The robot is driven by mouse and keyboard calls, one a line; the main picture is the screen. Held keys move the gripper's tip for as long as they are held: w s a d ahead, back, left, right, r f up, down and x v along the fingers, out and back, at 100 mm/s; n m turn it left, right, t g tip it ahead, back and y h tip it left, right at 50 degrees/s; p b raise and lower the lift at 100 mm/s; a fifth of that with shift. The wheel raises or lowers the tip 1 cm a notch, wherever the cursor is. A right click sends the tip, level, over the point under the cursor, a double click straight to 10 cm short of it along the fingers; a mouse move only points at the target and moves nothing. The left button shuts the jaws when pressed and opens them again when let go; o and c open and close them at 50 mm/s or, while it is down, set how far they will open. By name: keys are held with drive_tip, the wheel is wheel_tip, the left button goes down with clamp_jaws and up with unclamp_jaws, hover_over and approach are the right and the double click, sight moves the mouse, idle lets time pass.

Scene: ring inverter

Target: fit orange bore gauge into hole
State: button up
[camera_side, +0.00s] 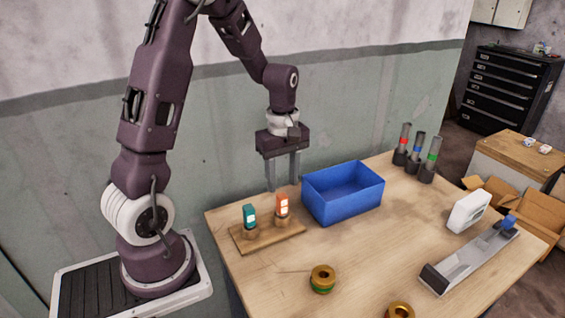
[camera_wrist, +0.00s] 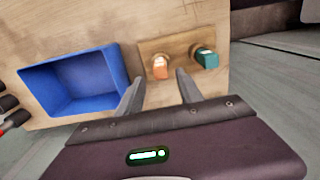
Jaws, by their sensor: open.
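The orange bore gauge (camera_side: 283,205) stands upright on a wooden stand (camera_side: 240,239), to the right of a teal gauge (camera_side: 249,214). My gripper (camera_side: 282,187) points down, open and empty, with its fingertips close to the orange gauge's top. In the wrist view, the orange gauge (camera_wrist: 160,67) shows just beyond the gap between my open fingers (camera_wrist: 160,77), and the teal gauge (camera_wrist: 206,58) is to its right. A brass ring with a green band (camera_side: 322,279) lies on the table, its central hole facing up. A second brass ring (camera_side: 400,311) is cut by the bottom edge.
A blue open bin (camera_side: 343,194), also in the wrist view (camera_wrist: 74,82), stands close right of the gripper. Several cylinders with coloured bands (camera_side: 418,155) stand at the back. A grey fixture (camera_side: 470,262) and a white box (camera_side: 468,211) are at right. The table's middle is clear.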

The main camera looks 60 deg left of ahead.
wheel_tip(320, 180, up, 9)
drive_tip(key=s+d+r+m+t, duration=0.2)
drive_tip(key=s+d+r+m, duration=0.1)
drive_tip(key=s+d+m, duration=0.4)
drive_tip(key=s+d+r+m+t, duration=0.3)
drive_tip(key=s+d+m, duration=0.5)
drive_tip(key=m, duration=0.3)
drive_tip(key=shift+s+d+t, duration=0.25)
drive_tip(key=shift+s+t, duration=0.05)
drive_tip(key=shift+s, duration=0.15)
